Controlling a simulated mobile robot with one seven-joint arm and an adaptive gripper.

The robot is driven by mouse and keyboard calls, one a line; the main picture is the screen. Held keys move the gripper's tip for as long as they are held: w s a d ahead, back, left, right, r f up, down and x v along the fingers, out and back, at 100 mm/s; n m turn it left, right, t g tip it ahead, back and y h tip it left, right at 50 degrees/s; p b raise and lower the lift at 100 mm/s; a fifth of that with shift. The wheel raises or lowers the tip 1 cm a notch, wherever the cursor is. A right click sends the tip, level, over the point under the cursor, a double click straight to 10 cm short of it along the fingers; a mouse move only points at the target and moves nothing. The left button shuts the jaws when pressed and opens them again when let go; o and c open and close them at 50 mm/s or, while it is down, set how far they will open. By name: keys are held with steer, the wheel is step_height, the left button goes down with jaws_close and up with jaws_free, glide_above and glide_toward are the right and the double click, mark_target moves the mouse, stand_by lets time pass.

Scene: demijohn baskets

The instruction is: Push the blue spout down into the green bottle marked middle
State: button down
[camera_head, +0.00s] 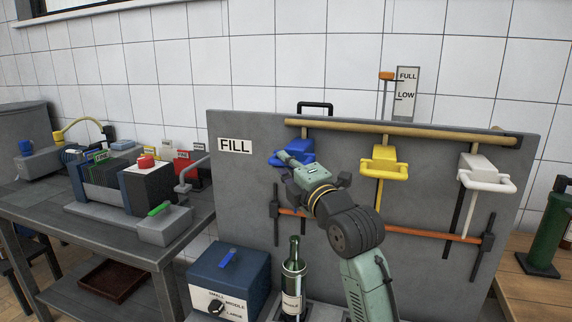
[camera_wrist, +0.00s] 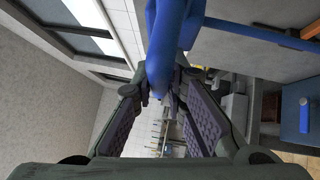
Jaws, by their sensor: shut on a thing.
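The blue spout (camera_head: 302,147) hangs at the left end of the wooden rail on the grey FILL panel. My gripper (camera_head: 284,158) is at its front, and the fingers are shut on its blue bar. In the wrist view the blue spout (camera_wrist: 163,45) rises between the fingertips of my gripper (camera_wrist: 160,92); the exact contact is partly hidden. The green bottle (camera_head: 294,272) stands upright in front of the panel, below my gripper, with a pale label too small to read surely. The spout is well above the bottle and apart from it.
A yellow spout (camera_head: 384,164) and a white spout (camera_head: 486,178) hang farther right on the rail. An orange bar (camera_head: 420,232) crosses the panel lower down. A blue box (camera_head: 228,275) with a size knob stands left of the bottle. A cluttered bench (camera_head: 115,240) is at left.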

step_height(320, 180, down, 17)
steer(key=b, duration=1.7)
steer(key=shift+f+b, duration=0.2)
steer(key=shift+b, duration=0.1)
steer(key=c, duration=1.9)
jaws_free()
